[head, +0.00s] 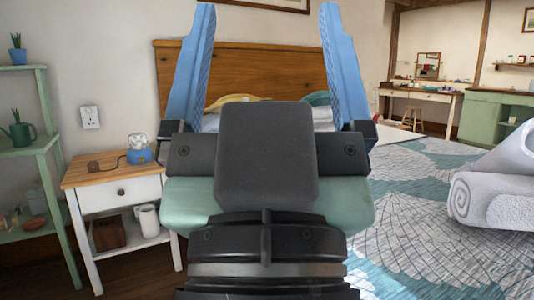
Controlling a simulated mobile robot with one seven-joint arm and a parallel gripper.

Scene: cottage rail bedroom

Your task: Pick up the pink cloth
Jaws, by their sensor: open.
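No pink cloth can be made out in the head view. My gripper (266,12) is in the middle of the view, with its two blue fingers spread wide apart and pointing up.
A bed with a teal and white quilt (410,205) fills the right, with rolled white bedding (495,205) on it. A nightstand (90,177) with a small blue object (139,155) stands left. Green shelves (45,145) are at the far left, a desk (430,95) at the back.

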